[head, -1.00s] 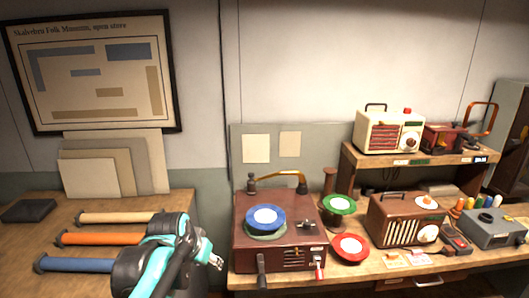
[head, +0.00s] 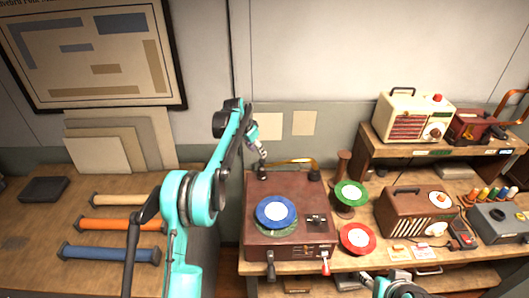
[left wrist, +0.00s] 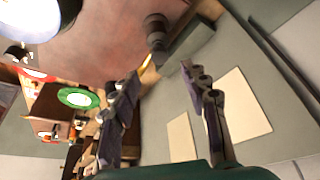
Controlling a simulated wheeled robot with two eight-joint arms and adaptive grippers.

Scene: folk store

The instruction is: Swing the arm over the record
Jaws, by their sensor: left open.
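The brown record player (head: 258,232) stands on the bench, with a blue record (head: 263,209) on its turntable. Its brass arm (head: 290,161) runs along the back edge, behind the record and not over it. My left gripper (head: 261,152) is above the left end of the brass arm, near a dark knob. In the left wrist view my left gripper (left wrist: 163,72) is open and empty, with the brass arm (left wrist: 147,66) and dark knob (left wrist: 155,25) beyond the fingertips. My right gripper (head: 368,281) seems to show small at the bottom edge; its fingers are unclear.
A green reel (head: 350,194) and a red reel (head: 358,238) sit right of the player. A brown radio (head: 412,216) and a shelf with a cream radio (head: 410,117) stand farther right. Colored rolls (head: 110,225) lie on the left table. The wall is close behind the player.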

